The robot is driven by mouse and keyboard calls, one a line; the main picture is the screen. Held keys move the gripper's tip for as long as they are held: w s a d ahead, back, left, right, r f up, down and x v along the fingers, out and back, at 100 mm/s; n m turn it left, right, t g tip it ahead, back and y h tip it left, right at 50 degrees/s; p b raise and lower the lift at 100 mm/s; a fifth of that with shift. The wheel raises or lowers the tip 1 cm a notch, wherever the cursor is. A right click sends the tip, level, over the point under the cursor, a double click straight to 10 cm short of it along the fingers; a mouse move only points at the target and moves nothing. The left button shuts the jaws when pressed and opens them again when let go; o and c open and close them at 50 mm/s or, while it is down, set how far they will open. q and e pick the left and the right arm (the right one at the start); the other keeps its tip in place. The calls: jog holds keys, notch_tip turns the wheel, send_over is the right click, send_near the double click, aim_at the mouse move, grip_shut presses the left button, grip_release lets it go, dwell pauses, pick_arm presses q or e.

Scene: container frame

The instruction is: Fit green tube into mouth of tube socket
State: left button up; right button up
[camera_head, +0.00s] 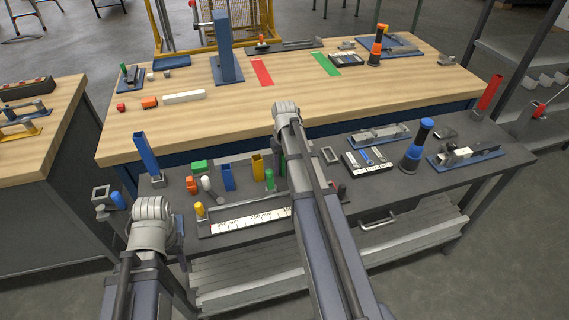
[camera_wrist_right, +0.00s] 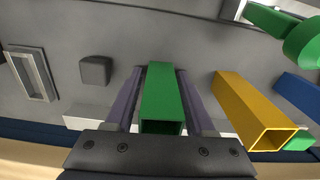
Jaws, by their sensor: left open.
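The green tube (camera_wrist_right: 161,95) is a square hollow tube between the two fingers of my right gripper (camera_wrist_right: 160,85) in the right wrist view. The fingers lie close along both its sides and appear shut on it, its open end towards the wrist. Whether its far end touches the shelf cannot be told. In the head view the right arm hides most of it. A grey hollow rectangular frame (camera_wrist_right: 33,73), which looks like the tube socket, lies apart from it; it also shows in the head view (camera_head: 330,155). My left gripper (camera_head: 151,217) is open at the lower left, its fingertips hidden.
A yellow tube (camera_wrist_right: 258,112) stands close beside the green tube, with a blue tube (camera_head: 228,178) nearby. A small dark block (camera_wrist_right: 96,70) lies between the grey frame and the green tube. A ruler tray (camera_head: 245,219) lies at the shelf front. The wooden bench (camera_head: 200,120) rises behind.

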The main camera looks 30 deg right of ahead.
grip_shut()
jog(key=shift+r, duration=0.1)
dwell(0.4)
notch_tip(320, 180, up, 10)
jog(key=p, duration=1)
